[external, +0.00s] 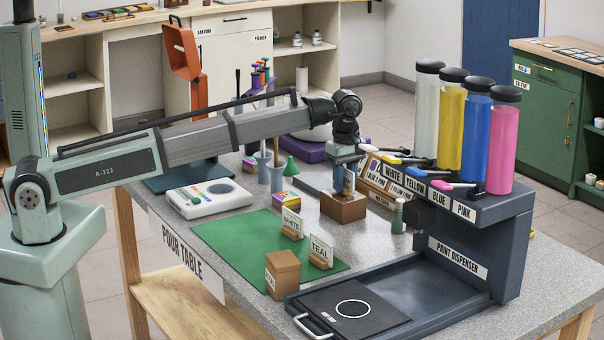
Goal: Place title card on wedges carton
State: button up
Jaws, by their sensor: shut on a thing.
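My gripper (347,182) is pointed down over a brown box (344,207) behind the green mat. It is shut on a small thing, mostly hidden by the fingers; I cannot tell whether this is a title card. Whether the held thing touches the box is unclear. A brown carton (287,265) with a small label stands at the mat's front edge. I cannot read the label, so I cannot tell which box is the wedges carton. Cards reading WHITE (292,219) and TEAL (321,249) stand tilted on small wooden wedges on the mat.
The green mat (232,240) has free room at its left. The paint dispenser (462,257) with tall coloured bottles stands at right, its tray in front. A card rack (372,192) is just right of my gripper. Cups (277,178) and a white device (210,198) stand left.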

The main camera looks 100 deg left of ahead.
jog(key=shift+f, duration=0.25)
jog(key=shift+f, duration=0.15)
jog(key=o, duration=1)
notch_tip(320, 180, up, 12)
jog(key=shift+r, duration=0.2)
jog(key=shift+o, duration=0.3)
